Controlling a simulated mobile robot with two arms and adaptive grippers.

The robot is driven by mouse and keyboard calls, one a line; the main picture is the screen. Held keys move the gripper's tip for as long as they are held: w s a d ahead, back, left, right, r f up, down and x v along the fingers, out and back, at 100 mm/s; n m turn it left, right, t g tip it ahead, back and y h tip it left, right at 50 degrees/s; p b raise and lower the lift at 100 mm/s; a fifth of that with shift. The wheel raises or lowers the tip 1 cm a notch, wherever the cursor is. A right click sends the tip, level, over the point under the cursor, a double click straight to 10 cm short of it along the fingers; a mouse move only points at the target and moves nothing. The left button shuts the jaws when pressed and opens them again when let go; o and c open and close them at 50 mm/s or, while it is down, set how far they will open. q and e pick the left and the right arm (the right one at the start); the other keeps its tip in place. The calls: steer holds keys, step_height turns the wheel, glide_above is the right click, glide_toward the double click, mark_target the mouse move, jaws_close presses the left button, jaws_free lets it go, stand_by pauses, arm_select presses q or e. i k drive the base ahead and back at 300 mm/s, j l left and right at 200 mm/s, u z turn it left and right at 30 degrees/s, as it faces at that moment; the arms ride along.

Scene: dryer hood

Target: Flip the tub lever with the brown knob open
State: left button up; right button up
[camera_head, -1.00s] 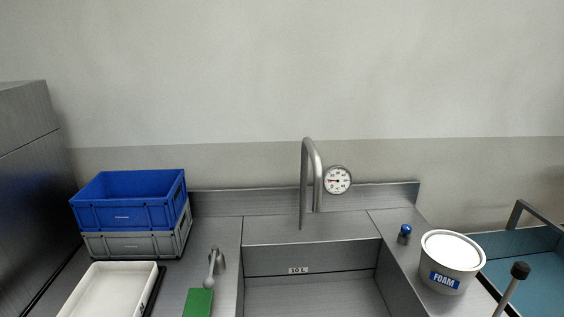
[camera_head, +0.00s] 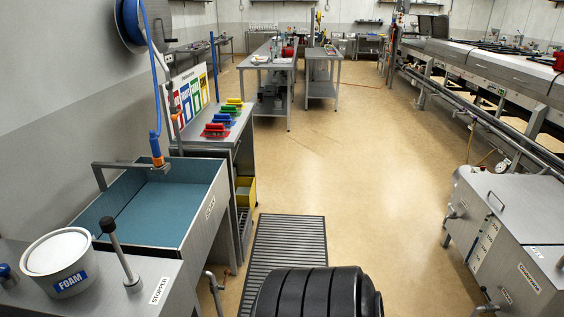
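A lever with a dark knob (camera_head: 108,225) stands on the steel counter beside the label reading STOPPER (camera_head: 160,290). Its metal rod leans, with the knob at the top and the foot on the counter. The knob looks dark brown to black; the exact colour is hard to tell. A white tub labelled FOAM (camera_head: 58,262) stands left of the lever, apart from it. Neither of my grippers is in the head view.
A blue-lined basin (camera_head: 165,205) lies behind the lever, with a hose and orange nozzle (camera_head: 157,152) above. A grey floor grate (camera_head: 290,250) lies right of it. A steel cabinet (camera_head: 530,225) stands at right. The floor (camera_head: 350,160) between is open.

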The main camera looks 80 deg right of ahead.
mark_target(227, 273)
steer(key=z, duration=1.95)
steer(key=i+l, duration=0.3)
steer(key=l, duration=0.2)
steer(key=i+l, duration=0.65)
steer(key=l, duration=0.3)
steer(key=i+l, duration=0.3)
steer(key=l, duration=0.2)
